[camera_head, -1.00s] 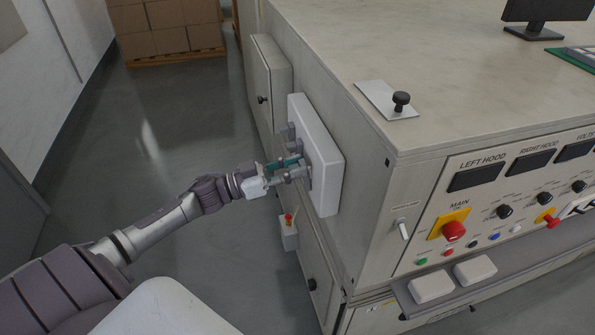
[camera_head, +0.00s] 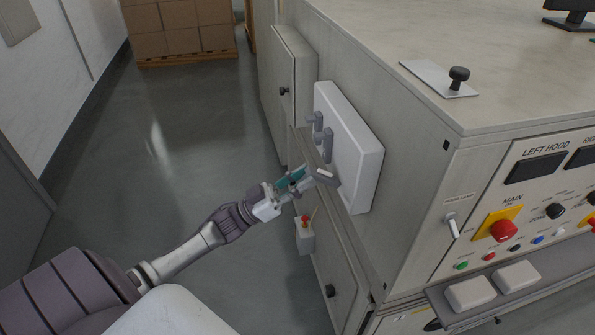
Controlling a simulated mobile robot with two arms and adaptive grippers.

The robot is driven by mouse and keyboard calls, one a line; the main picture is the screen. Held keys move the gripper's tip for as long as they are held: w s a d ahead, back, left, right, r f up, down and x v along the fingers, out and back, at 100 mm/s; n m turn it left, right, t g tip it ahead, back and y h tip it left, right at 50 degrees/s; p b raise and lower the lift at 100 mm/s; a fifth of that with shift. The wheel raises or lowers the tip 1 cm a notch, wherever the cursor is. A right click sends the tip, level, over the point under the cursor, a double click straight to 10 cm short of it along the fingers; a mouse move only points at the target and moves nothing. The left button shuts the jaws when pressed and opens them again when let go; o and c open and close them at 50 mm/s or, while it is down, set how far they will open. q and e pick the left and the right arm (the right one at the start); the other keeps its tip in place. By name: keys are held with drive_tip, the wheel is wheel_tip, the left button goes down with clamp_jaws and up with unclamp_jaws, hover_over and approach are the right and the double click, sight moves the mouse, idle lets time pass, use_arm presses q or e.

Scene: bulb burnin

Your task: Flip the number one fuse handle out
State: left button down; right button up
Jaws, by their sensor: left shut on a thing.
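A white fuse box (camera_head: 358,150) is mounted on the side wall of the large bench. Two grey fuse handles, the farther one (camera_head: 318,122) and a middle one (camera_head: 327,146), stand upright on its face. The nearest grey fuse handle (camera_head: 326,178) is tilted and sticks out from the box. My left gripper (camera_head: 312,181) is shut on this nearest handle, with its fingers partly covering it. I cannot read any number on the handles. My right gripper is not in view.
A small grey box with a red knob (camera_head: 305,222) is below my left gripper. A cabinet door (camera_head: 290,90) is beyond the fuse box. The panel with the red main switch (camera_head: 502,229) is at right. The floor at left is clear.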

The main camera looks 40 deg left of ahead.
use_arm(q)
drive_tip(key=shift+s+f, duration=0.15)
drive_tip(key=shift+f, duration=0.75)
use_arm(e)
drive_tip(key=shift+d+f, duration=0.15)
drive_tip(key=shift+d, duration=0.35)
use_arm(q)
drive_tip(key=c, duration=1.3)
unclamp_jaws()
drive_tip(key=shift+c, duration=0.2)
drive_tip(key=shift+o, duration=1.3)
drive_tip(key=shift+d, duration=0.1)
drive_tip(key=shift+o, duration=0.4)
drive_tip(key=shift+w+d, duration=0.1)
drive_tip(key=shift+w, duration=0.25)
drive_tip(key=shift+r, duration=0.15)
drive_tip(key=shift+s, duration=0.15)
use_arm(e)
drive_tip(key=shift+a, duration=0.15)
